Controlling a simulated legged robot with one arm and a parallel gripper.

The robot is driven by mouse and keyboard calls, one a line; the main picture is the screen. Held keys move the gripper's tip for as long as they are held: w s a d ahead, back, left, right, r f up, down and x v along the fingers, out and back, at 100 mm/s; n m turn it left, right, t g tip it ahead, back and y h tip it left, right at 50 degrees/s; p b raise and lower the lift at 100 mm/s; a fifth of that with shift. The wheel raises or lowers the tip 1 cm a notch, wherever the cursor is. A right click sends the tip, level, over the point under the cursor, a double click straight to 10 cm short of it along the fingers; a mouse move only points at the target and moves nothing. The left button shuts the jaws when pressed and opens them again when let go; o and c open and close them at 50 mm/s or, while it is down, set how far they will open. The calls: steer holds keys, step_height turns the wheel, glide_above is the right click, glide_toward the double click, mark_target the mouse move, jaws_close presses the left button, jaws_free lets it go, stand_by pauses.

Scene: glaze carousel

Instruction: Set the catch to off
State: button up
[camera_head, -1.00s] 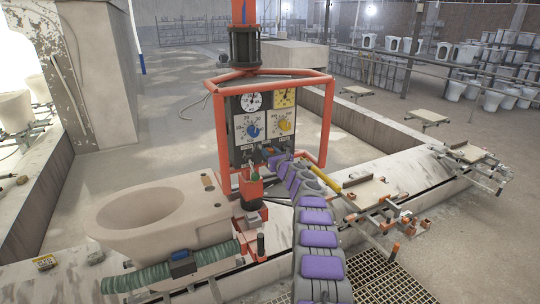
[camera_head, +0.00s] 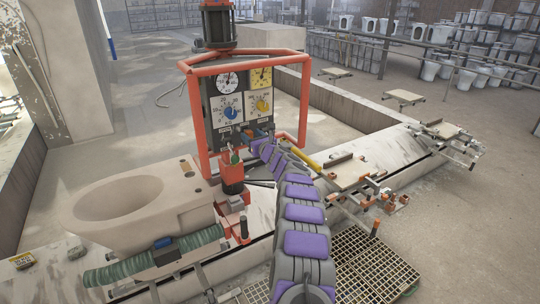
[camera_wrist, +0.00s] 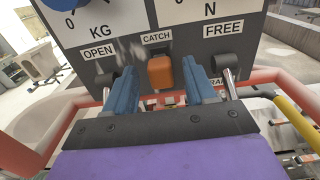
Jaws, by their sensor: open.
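The catch is an orange rocker-like block (camera_wrist: 161,72) under the CATCH label on the dark control panel (camera_wrist: 190,48). My gripper (camera_wrist: 161,80) is open, with one blue finger on each side of the catch. The wrist view does not settle whether either finger touches it. In the head view, my gripper (camera_head: 256,138) is at the lower right of the panel (camera_head: 214,108), where the catch is too small to make out.
Silver levers stand close outside both fingers, the left lever (camera_wrist: 106,88) below OPEN and the right lever (camera_wrist: 230,84) below FREE. A red tube frame (camera_head: 194,120) surrounds the panel. A beige ceramic basin (camera_head: 130,205) lies to its left.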

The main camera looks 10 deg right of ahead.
steer(key=v, duration=1.4)
steer(key=shift+s+d, duration=0.1)
steer(key=shift+s, duration=0.05)
